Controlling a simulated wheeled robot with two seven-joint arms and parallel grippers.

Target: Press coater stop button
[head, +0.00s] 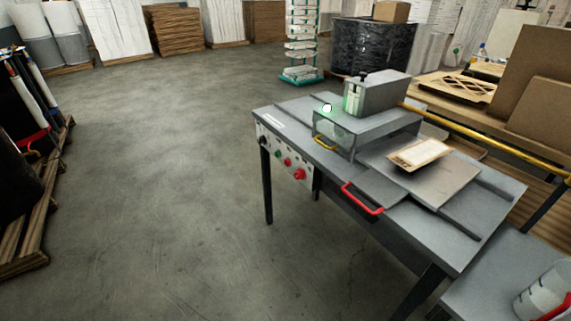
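The coater (395,135) is a grey metal bench machine right of centre in the head view. Its control panel (270,146) is on the front left side. The panel carries a black knob (263,140), a small green button (278,154), a small red button (287,162) and a larger red button (299,175). I cannot read labels, so I cannot tell which red one is the stop button. A lamp (326,107) on top glows pale green. Neither of my grippers is in view, and nothing covers the panel.
A red handle (362,198) sticks out from the coater's front, and a flat card-like piece (419,153) lies on its top. A side table (515,275) with a white container (545,292) stands at lower right. The concrete floor (170,190) left of the coater is clear.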

